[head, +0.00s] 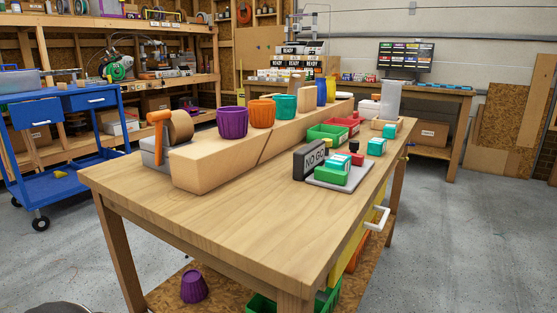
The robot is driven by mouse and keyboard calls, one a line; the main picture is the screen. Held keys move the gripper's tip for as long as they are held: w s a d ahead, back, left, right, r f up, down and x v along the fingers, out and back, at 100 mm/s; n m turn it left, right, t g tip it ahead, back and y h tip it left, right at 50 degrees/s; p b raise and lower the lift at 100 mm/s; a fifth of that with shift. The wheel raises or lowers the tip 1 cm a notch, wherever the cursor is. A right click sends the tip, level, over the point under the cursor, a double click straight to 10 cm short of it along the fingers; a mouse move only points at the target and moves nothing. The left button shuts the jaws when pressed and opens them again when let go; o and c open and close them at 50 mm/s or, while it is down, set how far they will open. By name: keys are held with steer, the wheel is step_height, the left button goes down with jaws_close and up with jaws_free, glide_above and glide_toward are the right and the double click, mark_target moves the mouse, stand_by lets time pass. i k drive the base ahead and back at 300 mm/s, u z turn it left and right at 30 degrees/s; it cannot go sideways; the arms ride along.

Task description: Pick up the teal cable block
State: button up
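Several teal things show in the head view, on or above the wooden workbench (200,215). A teal-green block (332,173) lies on a grey plate beside the dark "NO GO" block (309,159). A smaller teal and white block (376,146) sits further back near the bench's right edge, and a similar teal block (389,131) is just behind it. I cannot tell for sure from their shape which is the cable block. My gripper is not in view.
A raised wooden step (225,160) carries a purple pot (232,122), an orange pot (262,113), a teal pot (284,107) and others. Green (328,134) and red bins stand behind the plate. The bench's front is clear. A blue cart (60,150) stands left.

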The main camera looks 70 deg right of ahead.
mark_target(339, 161)
steer(key=i, duration=1.3)
steer(key=z, duration=5.15)
